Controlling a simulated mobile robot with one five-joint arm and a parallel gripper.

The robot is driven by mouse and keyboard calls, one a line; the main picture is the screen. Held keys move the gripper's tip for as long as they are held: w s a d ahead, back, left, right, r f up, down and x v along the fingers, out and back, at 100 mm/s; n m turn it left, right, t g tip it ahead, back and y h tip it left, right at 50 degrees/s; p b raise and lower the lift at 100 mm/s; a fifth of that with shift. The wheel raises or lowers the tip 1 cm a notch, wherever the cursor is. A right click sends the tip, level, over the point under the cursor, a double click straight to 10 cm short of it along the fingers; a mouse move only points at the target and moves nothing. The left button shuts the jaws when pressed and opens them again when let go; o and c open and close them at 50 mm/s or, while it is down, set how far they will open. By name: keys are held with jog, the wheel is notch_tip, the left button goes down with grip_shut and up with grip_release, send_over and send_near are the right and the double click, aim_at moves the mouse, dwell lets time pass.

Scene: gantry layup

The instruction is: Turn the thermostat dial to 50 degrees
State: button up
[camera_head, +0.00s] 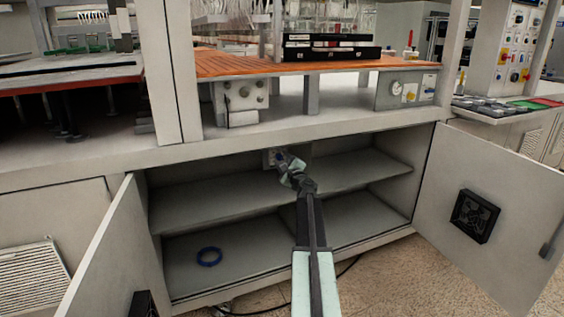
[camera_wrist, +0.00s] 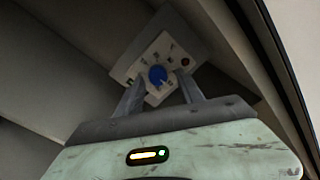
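The thermostat is a pale square plate on the back wall of the open cabinet, seen in the wrist view (camera_wrist: 140,68) and small in the head view (camera_head: 268,157). Its round blue dial (camera_wrist: 158,75) sits at the middle of the plate, with small dark marks around it that are too small to read. My gripper (camera_wrist: 160,86) is open, with one finger on each side of the dial's lower part. I cannot tell whether the fingers touch the dial. In the head view my gripper (camera_head: 287,163) reaches into the cabinet's upper compartment and partly hides the plate.
The cabinet's left door (camera_head: 103,257) and right door (camera_head: 508,210) stand open. A shelf (camera_head: 215,198) divides the cabinet. A blue ring (camera_head: 209,257) lies on the lower floor. A black vent (camera_head: 474,216) is on the right door. The cabinet's top edge passes close above my arm.

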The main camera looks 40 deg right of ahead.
jog(key=shift+w+a, duration=0.1)
jog(key=shift+a, duration=0.05)
jog(key=shift+s+a, duration=0.2)
jog(key=shift+s, duration=0.15)
jog(key=v, duration=0.7)
jog(key=shift+d, duration=0.15)
